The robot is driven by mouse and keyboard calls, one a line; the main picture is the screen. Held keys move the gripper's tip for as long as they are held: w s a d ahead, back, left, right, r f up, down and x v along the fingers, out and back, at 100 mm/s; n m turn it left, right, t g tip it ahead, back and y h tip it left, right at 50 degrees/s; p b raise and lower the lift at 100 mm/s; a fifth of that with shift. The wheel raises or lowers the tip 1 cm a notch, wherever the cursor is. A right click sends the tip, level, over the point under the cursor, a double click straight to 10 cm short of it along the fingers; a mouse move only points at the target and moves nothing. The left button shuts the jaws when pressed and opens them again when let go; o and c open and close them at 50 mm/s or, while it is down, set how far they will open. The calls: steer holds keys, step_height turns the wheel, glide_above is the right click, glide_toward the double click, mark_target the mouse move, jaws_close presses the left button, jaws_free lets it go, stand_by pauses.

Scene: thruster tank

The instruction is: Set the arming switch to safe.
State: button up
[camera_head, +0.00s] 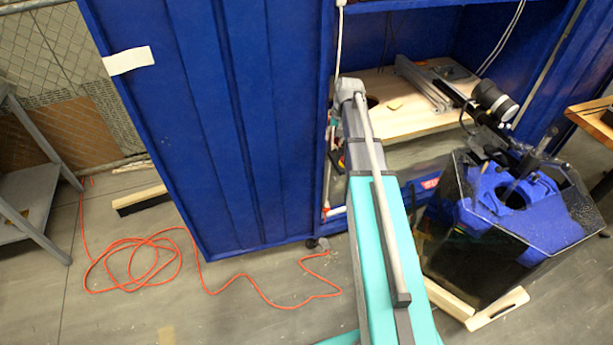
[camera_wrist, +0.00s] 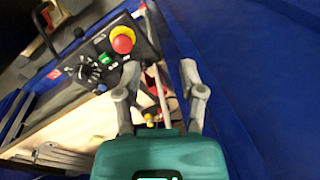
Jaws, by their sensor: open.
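A dark control panel (camera_wrist: 108,46) shows tilted in the upper left of the wrist view. It carries a red mushroom button (camera_wrist: 123,42) on a yellow collar, a green button or lamp (camera_wrist: 104,58), a black knob (camera_wrist: 82,70) with pale marks around it, and a small blue part. I cannot tell which control is the arming switch or how it is set; the labels are too small to read. My gripper (camera_wrist: 161,75) is open and empty, its left finger close to the panel's right edge in the picture. I cannot make out the panel or gripper in the head view.
A blue cabinet (camera_head: 220,120) stands open, with a wooden work surface (camera_head: 415,108) inside. A dark glass tank (camera_head: 480,255) with blue parts stands at right on wooden blocks. An orange cord (camera_head: 150,250) lies on the floor at left. A grey shelf (camera_head: 25,195) stands far left.

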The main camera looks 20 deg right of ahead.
steer(key=s+a+n+h, duration=0.1)
steer(key=s+a+n, duration=0.2)
steer(key=s+a, duration=1.1)
steer(key=shift+a+n+g, duration=0.2)
steer(key=shift+n+g, duration=0.1)
steer(key=shift+g, duration=0.1)
steer(key=shift+s, duration=0.15)
steer(key=s+a+n, duration=0.1)
steer(key=s+a, duration=0.2)
steer(key=s, duration=0.2)
steer(key=shift+s+a+h, duration=0.3)
stand_by(1.1)
steer(key=shift+o, duration=0.3)
